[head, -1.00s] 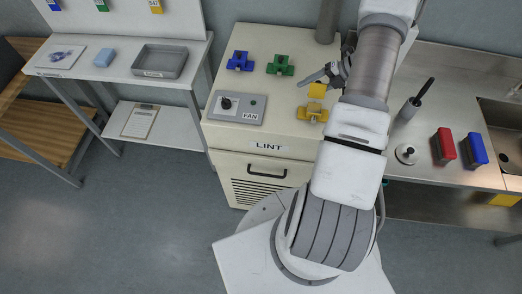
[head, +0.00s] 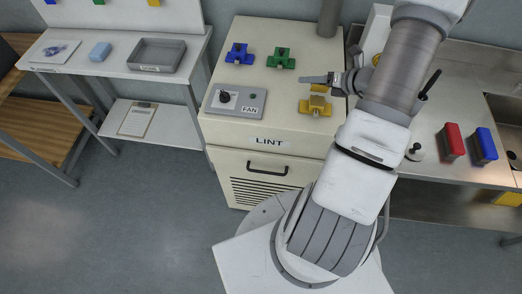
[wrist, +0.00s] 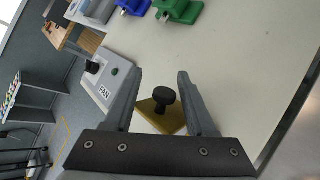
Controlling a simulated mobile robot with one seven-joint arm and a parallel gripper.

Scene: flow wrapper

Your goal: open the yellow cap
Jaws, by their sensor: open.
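The yellow cap fixture (head: 316,108) stands on the right part of the cream LINT cabinet's top, with a smaller yellow part just behind it, partly covered by my gripper. In the wrist view a yellow plate (wrist: 153,115) with a round black knob (wrist: 163,96) shows between my fingers. My gripper (head: 314,79) reaches in from the right, above the rear of the yellow fixture; it also shows in the wrist view (wrist: 160,74). Its jaws are open, with one finger on each side of the knob in the picture. I cannot tell whether either finger touches it.
A blue fixture (head: 239,56) and a green fixture (head: 281,59) stand behind and left. A grey FAN box (head: 236,101) with a black knob lies at the cabinet's left. Red (head: 453,140) and blue (head: 484,146) blocks stand on the steel counter. The cabinet's front middle is clear.

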